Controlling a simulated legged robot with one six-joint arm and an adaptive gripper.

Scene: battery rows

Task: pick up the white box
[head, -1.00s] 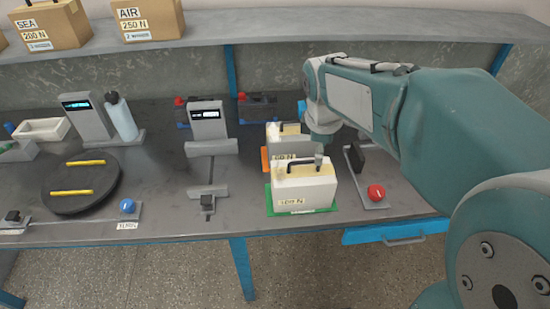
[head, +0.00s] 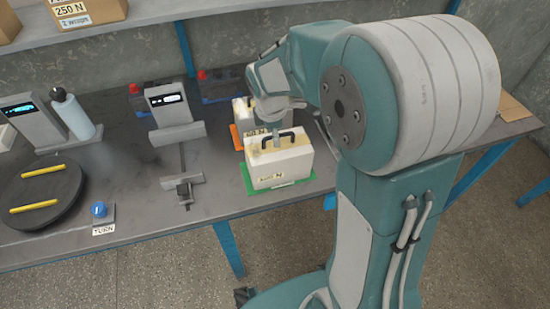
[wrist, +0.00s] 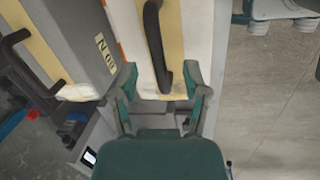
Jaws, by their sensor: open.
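The white box (head: 280,170) has a yellowish band, a black handle and a label whose number is hard to read. It stands upright on a green mat (head: 250,181) near the table's front edge. My gripper (head: 276,140) is over its top, close to the handle, in the head view. In the wrist view my gripper (wrist: 160,85) is open, with one finger on either side of the dark handle (wrist: 155,45) and yellow band of the white box (wrist: 197,32). I cannot tell whether the fingers touch the box.
A grey stand with a display (head: 170,100), a round dark plate (head: 40,195) with yellow bars and a blue button (head: 99,209) are to the left. My arm hides the table's right part.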

